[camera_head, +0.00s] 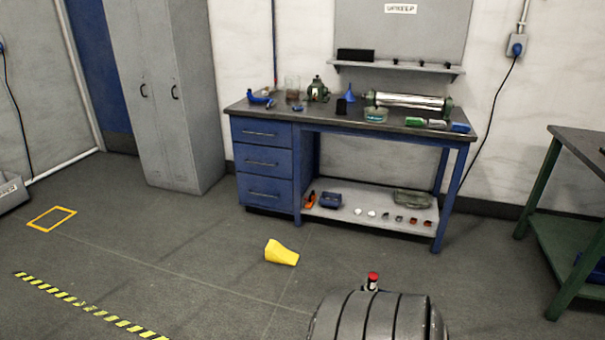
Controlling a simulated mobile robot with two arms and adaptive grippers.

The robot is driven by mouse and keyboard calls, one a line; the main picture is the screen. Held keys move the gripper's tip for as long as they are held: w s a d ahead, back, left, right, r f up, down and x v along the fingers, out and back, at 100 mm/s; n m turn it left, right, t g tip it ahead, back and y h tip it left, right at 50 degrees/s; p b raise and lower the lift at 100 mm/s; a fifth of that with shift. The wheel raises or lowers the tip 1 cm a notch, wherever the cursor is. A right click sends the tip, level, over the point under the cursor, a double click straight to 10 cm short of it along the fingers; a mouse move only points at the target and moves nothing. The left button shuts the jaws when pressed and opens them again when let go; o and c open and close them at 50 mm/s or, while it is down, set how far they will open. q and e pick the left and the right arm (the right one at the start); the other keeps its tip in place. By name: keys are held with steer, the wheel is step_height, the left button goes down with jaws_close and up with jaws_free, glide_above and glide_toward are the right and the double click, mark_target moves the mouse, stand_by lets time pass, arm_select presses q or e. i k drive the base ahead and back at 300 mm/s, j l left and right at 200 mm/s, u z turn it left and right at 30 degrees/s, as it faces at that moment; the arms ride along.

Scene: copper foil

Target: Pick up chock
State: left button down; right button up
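A yellow wedge-shaped chock (281,253) lies on the grey floor in front of the blue workbench, near the middle of the head view. Its taller end is at the left and it slopes down to the right. Nothing touches it and nothing covers it. Neither of my grippers shows in this view.
A blue workbench (263,160) with tools on top stands behind the chock. A dark ribbed cylinder (375,318) with a red-topped fitting is at the bottom right. A green-legged table (548,185) stands at right. Floor left of the chock is clear, with a yellow square outline (52,219).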

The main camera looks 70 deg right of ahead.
mark_target(274, 252)
steer(key=i+l+z, duration=0.2)
steer(key=i+z, duration=1)
steer(key=i+j+z, duration=0.25)
steer(key=i+z, duration=0.15)
